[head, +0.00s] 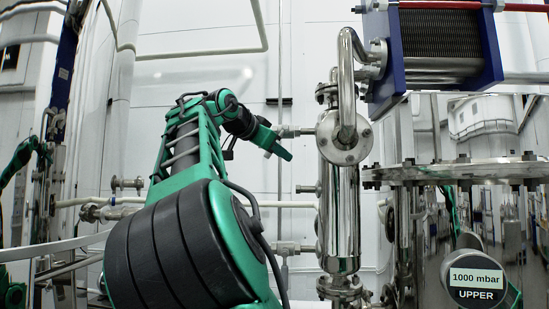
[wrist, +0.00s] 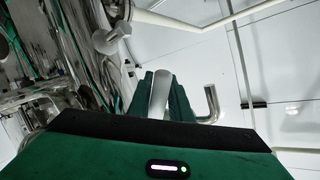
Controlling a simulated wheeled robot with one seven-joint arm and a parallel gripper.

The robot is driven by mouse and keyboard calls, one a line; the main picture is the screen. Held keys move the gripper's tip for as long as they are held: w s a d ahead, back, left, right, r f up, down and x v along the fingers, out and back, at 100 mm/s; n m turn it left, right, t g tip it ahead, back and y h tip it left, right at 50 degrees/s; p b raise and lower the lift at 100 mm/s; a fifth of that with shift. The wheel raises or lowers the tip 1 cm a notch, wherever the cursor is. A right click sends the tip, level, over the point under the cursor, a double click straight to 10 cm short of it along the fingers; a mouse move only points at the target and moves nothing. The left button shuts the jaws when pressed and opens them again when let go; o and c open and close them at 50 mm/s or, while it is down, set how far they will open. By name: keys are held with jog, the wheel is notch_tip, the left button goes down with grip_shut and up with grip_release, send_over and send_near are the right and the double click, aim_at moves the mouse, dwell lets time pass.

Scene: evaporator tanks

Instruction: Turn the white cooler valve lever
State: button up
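In the wrist view the two green fingers of my gripper (wrist: 160,100) stand on either side of a pale grey-white lever (wrist: 160,88). The lever fills most of the narrow gap between them. I cannot tell whether both fingers press on it. In the head view my gripper (head: 281,148) is at the end of my raised arm, just left of the steel cylinder and close to a short side fitting (head: 296,131). The lever cannot be made out there; my gripper seems to hide it.
The polished steel cylinder (head: 340,212) stands right of my gripper, with a bent pipe (head: 347,85) and a blue-framed heat exchanger (head: 440,45) above. A flanged tank (head: 460,172) stands at the right. Thin pipes run along the white wall (head: 210,30). A bent steel pipe (wrist: 211,100) is beside the fingers.

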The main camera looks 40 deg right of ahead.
jog(key=shift+o, duration=1.1)
jog(key=shift+w, duration=0.15)
jog(key=v, duration=1)
jog(key=shift+a, duration=0.35)
